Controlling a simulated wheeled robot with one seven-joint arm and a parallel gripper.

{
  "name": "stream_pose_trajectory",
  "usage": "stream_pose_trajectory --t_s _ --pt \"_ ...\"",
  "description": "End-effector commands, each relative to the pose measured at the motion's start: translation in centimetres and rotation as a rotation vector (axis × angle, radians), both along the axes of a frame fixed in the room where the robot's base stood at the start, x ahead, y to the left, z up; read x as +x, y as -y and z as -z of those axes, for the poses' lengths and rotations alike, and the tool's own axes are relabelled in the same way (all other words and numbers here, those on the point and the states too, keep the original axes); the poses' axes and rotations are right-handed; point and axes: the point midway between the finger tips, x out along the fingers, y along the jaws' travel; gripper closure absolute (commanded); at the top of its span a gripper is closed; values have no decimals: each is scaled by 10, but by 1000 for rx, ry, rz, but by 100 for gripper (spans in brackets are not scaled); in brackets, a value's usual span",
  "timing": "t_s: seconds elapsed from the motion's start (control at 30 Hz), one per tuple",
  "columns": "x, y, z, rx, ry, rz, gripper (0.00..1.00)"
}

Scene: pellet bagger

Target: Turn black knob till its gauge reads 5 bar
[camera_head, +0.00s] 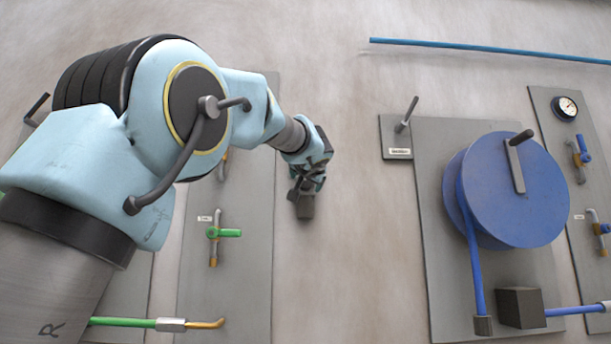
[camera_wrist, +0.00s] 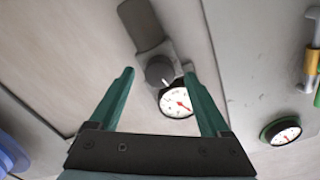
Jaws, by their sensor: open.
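In the wrist view a round dark knob (camera_wrist: 160,71) with a light pointer mark stands on the wall. Its white gauge (camera_wrist: 177,101) with a red needle sits just beside it, partly overlapped by the knob; its figures are too small to read. My gripper (camera_wrist: 158,78) is open, with its two green fingers on either side of the knob in the picture, and nothing is between them. I cannot tell how far the fingertips are from the knob.
A second gauge (camera_wrist: 285,133) is on the grey panel at right in the wrist view. In the head view a big blue reel (camera_head: 528,205) with a crank, a lever (camera_head: 406,116), a green valve (camera_head: 225,233) and another gauge (camera_head: 566,108) are on wall panels.

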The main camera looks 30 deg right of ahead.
Motion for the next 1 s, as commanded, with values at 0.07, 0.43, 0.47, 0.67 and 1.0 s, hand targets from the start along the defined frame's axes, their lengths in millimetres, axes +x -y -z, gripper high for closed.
stream_pose_trajectory --t_s 0.07,0.43,0.47,0.67,1.0 --pt "7 2 -1 1 -1 -2 19" --pt "11 5 1 -1 0 0 19" --pt "11 5 1 0 0 0 23" --pt "11 4 1 -1 0 0 45" --pt "11 5 1 -1 0 0 83"
